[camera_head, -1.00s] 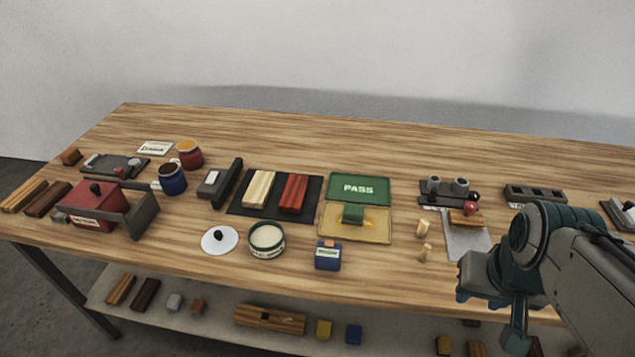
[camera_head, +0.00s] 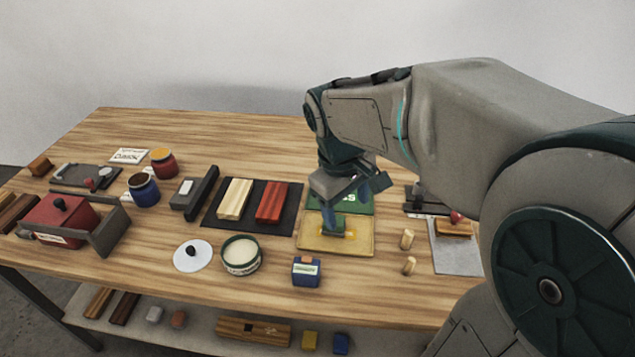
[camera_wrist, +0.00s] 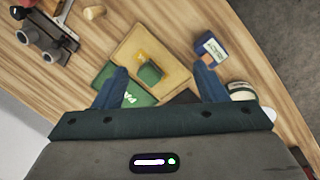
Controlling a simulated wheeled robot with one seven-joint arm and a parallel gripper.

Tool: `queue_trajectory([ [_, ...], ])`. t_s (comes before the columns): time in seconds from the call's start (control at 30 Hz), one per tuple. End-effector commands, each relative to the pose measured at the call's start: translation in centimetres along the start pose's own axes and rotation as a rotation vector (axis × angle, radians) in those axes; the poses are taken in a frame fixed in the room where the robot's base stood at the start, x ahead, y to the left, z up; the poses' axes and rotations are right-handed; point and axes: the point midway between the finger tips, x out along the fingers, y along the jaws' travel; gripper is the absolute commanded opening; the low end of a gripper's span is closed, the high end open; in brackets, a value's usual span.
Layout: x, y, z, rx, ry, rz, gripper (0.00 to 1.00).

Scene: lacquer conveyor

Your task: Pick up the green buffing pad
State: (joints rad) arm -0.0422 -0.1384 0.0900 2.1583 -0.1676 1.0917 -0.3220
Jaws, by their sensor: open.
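The green buffing pad (camera_wrist: 150,73) is a small green block on a yellow mat (camera_wrist: 131,47), clearly visible in the wrist view. My gripper (camera_wrist: 161,71) is open, and its two blue fingers show on either side of the pad in that view.
A green PASS card (camera_head: 359,197) lies behind the yellow mat. A blue labelled box (camera_head: 306,272) and an open round tin (camera_head: 241,255) stand in front and to the left. Two wooden pegs (camera_head: 407,239) stand to the right.

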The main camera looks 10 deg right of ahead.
Motion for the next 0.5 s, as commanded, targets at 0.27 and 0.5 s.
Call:
queue_trajectory([
  [0.27,2.2,1.9,-8.4,-0.440,-0.185,0.009,0.65],
  [0.5,4.0,2.6,-12.3,-0.654,-0.275,-0.005,0.65],
])
